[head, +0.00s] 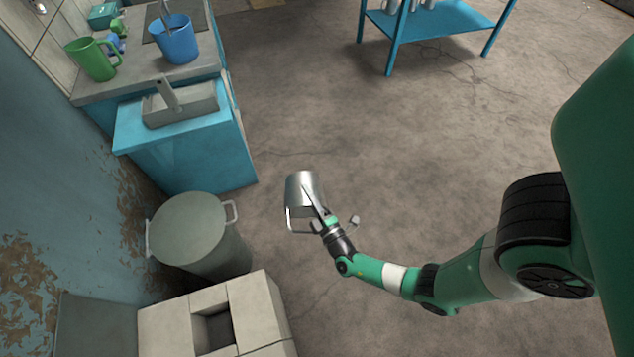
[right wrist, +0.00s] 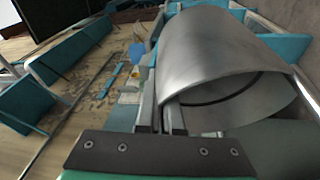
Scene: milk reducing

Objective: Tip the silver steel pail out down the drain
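The silver steel pail (head: 303,185) is held above the floor in the middle of the head view. My right gripper (head: 326,214) is shut on the pail at its side. In the right wrist view, the pail (right wrist: 215,65) fills the upper right, with its fingers (right wrist: 162,115) close together against its wall. The pail's open end points toward the lower right there, so its inside is partly seen; I cannot tell what it holds. A pale block with a square dark opening (head: 213,330), which looks like the drain, stands at the lower left, apart from the pail. My left gripper is not in view.
A large grey-green lidded bin (head: 190,228) stands beside the block. A blue cabinet (head: 200,150) carries a grey caddy (head: 180,104); a blue bucket (head: 175,40) and green jug (head: 92,60) stand behind. A blue rack (head: 440,24) is at the back. The middle floor is clear.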

